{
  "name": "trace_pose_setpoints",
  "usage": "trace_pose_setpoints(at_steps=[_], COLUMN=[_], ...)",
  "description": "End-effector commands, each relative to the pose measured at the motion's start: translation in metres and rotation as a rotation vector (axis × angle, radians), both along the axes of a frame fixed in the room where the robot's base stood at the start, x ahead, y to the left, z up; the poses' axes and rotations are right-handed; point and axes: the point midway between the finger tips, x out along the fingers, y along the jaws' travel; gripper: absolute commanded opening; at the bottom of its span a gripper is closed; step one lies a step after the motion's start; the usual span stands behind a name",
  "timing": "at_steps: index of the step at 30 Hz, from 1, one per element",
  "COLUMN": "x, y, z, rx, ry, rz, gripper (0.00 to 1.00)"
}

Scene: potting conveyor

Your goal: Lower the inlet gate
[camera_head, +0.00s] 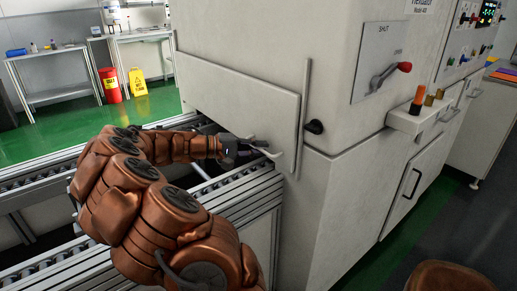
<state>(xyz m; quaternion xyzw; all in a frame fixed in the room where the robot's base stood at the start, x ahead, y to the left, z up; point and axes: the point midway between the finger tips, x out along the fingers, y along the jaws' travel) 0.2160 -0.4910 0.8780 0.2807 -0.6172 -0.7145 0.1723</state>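The inlet gate (245,100) is a flat pale panel on the machine's left face, above the conveyor. A dark gap shows below its lower left edge. A pale curved handle (272,154) sticks out near its lower right corner. My gripper (248,148) is dark and small in view, at the end of my copper-coloured arm, right beside the handle. Its fingers point toward the handle; I cannot tell whether they touch it or are closed on it. My arm hides part of the conveyor and the opening.
The roller conveyor (243,192) runs under the gate, with metal side rails. A red-tipped lever (390,75) is on a plate marked SHUT. Green floor lies open behind.

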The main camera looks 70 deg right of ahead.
Motion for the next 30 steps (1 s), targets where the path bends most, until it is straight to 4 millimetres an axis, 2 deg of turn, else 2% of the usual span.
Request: trace_pose_setpoints(at_steps=[3,21,26,30], x=[0.0,0.001,0.001,0.001], y=[0.0,0.0,0.0,0.0], z=[0.0,-0.001,-0.018,-0.045], rx=[0.0,0.0,0.001,0.003], ry=[0.0,0.0,0.001,0.001], rz=[0.0,0.001,0.001,0.001], gripper=[0.0,0.0,0.0,0.0])
